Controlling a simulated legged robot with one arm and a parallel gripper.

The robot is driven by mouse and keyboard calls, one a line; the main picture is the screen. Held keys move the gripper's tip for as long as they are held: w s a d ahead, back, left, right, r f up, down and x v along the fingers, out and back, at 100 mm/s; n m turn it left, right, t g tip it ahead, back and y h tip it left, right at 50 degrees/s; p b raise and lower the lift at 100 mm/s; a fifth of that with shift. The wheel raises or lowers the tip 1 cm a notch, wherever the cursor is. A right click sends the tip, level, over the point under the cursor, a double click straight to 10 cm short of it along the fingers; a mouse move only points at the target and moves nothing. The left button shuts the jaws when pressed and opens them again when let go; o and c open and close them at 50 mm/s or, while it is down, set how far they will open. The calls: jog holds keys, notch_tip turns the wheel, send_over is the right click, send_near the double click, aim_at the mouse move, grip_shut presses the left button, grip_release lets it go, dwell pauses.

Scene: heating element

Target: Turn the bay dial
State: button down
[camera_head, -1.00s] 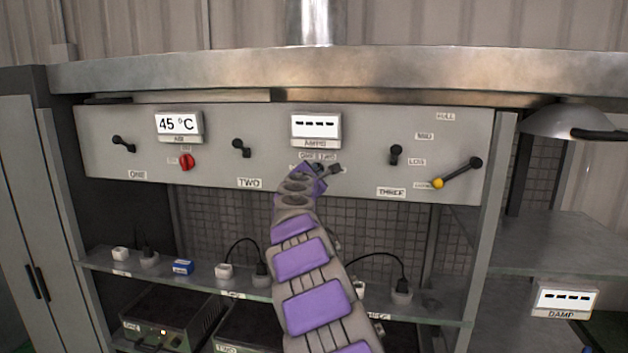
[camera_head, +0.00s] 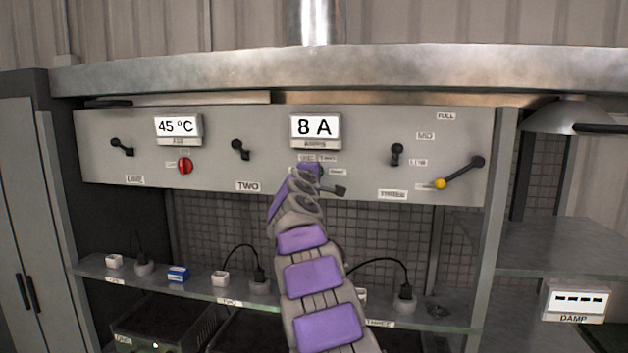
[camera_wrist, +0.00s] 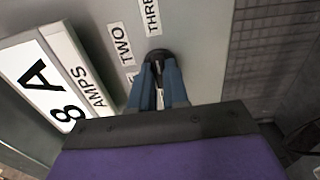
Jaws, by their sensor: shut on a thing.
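The bay dial (camera_wrist: 157,56) is a dark round knob on the grey panel below the amps display, with TWO and THREE labels beside it in the wrist view. My gripper (camera_wrist: 160,68) has its blue fingers shut on the dial. In the head view my purple and grey arm hides the dial, and my gripper (camera_head: 322,180) reaches the panel there. The amps display (camera_head: 315,129) reads 8 A; it also shows in the wrist view (camera_wrist: 40,85).
The panel also carries a 45 °C display (camera_head: 178,128), a red knob (camera_head: 185,166), several black switches and a yellow-tipped lever (camera_head: 460,172). A shelf (camera_head: 200,290) with plugs and cables runs below. A DAMP display (camera_head: 575,301) is at right.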

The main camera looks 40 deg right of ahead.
jog(key=shift+d+f, duration=0.15)
jog(key=shift+f, duration=0.1)
jog(key=c, duration=1.1)
grip_release()
jog(key=shift+r, duration=0.1)
jog(key=shift+s, duration=0.1)
jog(key=b+v, duration=0.3)
jog(key=v, duration=1.4)
